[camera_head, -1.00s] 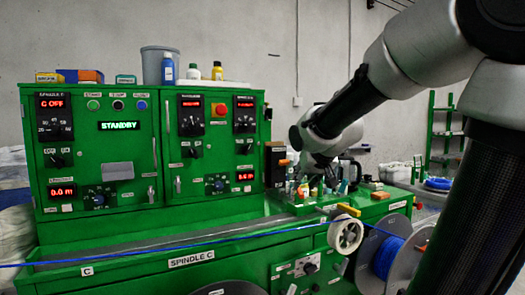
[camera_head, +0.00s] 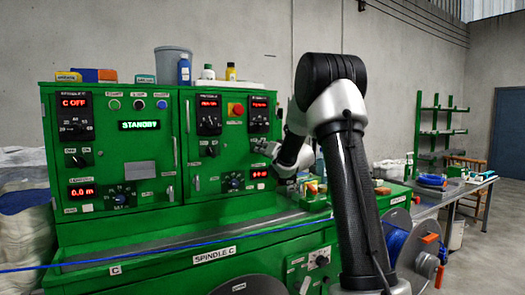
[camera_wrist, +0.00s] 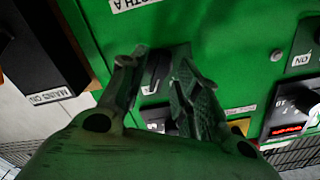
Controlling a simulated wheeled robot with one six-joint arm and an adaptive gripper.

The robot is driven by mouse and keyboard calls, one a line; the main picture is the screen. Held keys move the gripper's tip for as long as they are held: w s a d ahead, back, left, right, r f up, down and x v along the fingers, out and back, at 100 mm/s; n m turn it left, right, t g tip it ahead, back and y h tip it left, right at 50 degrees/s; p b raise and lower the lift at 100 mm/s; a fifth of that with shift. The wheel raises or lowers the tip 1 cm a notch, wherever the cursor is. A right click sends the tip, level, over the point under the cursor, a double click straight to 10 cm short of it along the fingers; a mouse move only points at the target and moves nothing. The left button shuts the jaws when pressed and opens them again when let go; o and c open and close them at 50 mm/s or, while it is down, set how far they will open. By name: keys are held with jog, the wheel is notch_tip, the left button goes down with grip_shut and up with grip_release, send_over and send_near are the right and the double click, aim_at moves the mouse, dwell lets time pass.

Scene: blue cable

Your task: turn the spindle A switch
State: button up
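My gripper (camera_head: 264,149) is at the right edge of the green cabinet front, small and partly hidden by my wrist in the head view. In the wrist view my gripper (camera_wrist: 162,72) has its two fingers apart, close to a green panel (camera_wrist: 235,45). A dark switch-like part (camera_wrist: 155,72) shows between the fingers; contact cannot be told. A white label (camera_wrist: 130,4) ending in "TH A" is above the fingers. I cannot read any spindle A label, so I cannot tell whether this part is that switch.
A black box (camera_wrist: 38,50) marked "MAINS ON" stands left of the fingers in the wrist view. A red-lit display (camera_wrist: 287,129) is at right. A blue cable (camera_head: 150,252) crosses before the cabinet. A blue cable reel (camera_head: 398,247) stands at lower right. Open floor lies farther right.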

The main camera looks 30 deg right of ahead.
jog(key=shift+w, duration=0.7)
grip_shut()
jog(key=shift+s+r, duration=0.1)
